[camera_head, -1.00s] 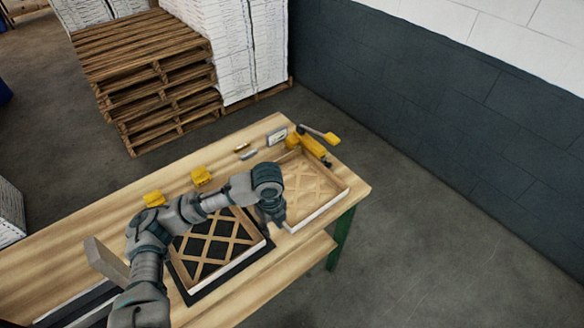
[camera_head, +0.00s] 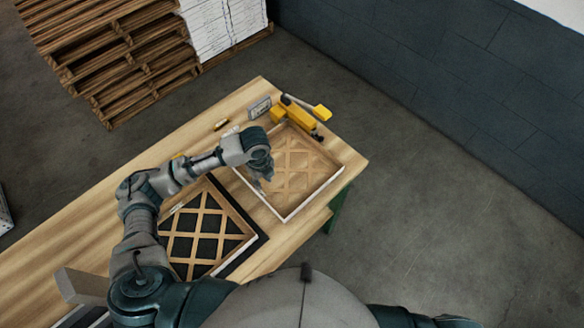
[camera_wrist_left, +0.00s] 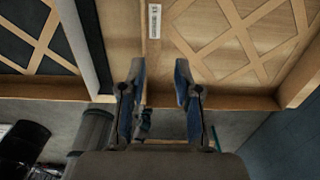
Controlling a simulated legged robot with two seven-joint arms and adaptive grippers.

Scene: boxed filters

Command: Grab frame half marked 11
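Two wooden frame halves with lattice show in the head view. One frame half (camera_head: 287,212) lies at the table's right end; the other, a lattice frame half (camera_head: 228,250), lies on a black mat. My left gripper (camera_head: 262,186) is at the left side of the right-end frame half. In the left wrist view my left gripper (camera_wrist_left: 158,72) has its fingers apart, near a wooden side with a small white label (camera_wrist_left: 155,20). The label is too small to read, so I cannot tell which half is marked 11. Contact is unclear. My right gripper is not in view.
A yellow tool with a lever (camera_head: 296,118) stands behind the right-end frame half. A small grey device (camera_head: 260,107) and a small brown piece (camera_head: 221,125) lie on the wooden table (camera_head: 185,140). Stacked pallets (camera_head: 120,55) stand beyond it. Floor right of the table is clear.

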